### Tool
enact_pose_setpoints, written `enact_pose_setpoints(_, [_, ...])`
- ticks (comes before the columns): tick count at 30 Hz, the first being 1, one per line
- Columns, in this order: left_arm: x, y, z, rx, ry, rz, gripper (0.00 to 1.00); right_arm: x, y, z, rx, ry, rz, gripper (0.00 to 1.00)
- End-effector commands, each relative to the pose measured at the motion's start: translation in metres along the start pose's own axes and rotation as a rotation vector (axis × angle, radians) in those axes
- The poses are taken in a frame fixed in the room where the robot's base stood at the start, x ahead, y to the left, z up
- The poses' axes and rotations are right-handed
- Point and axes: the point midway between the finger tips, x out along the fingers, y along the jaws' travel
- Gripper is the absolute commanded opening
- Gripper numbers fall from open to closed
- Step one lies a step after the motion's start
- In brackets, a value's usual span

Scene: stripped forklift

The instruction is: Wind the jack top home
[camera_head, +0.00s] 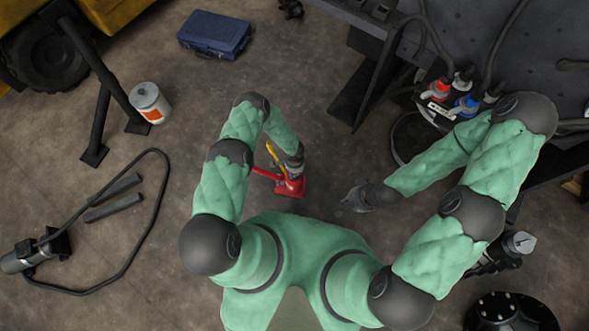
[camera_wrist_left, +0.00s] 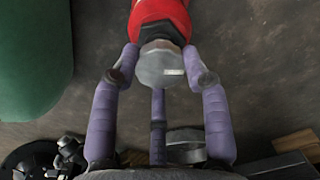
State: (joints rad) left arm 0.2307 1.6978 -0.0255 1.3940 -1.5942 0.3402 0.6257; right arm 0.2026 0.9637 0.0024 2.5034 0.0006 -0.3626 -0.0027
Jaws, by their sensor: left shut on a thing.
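A small red jack (camera_head: 290,188) stands on the floor in front of me, with a red bar reaching left from it. My left gripper (camera_head: 291,171) points down at it from above and hides part of it. In the left wrist view the purple fingers of my left gripper (camera_wrist_left: 162,70) are closed around the round grey jack top (camera_wrist_left: 160,66). The jack's red body (camera_wrist_left: 157,14) shows beyond it. My right gripper (camera_head: 352,202) hangs to the right of the jack, apart from it; its finger gap is too small to make out.
A white can (camera_head: 150,102), black stand and cable loop (camera_head: 160,195) lie left. A blue toolbox (camera_head: 215,36) is at the back. The dark forklift frame (camera_head: 376,60) with red and blue connectors (camera_head: 463,106) fills the right. Floor around the jack is mostly clear.

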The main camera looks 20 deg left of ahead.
Motion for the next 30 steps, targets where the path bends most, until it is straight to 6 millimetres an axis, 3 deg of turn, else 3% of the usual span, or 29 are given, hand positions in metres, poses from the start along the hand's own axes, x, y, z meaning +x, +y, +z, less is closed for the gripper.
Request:
enact_pose_setpoints(11, [-0.0001,-0.0002,0.0002,0.181,-0.001,0.0,0.13,-0.0001,0.0,0.0,0.0,0.0,0.0,0.0])
enact_pose_setpoints(30, [-0.0007,-0.0005,0.0,0.781,-0.001,0.0,0.13,-0.0002,-0.0001,0.0001,0.0,0.0,0.0,0.0])
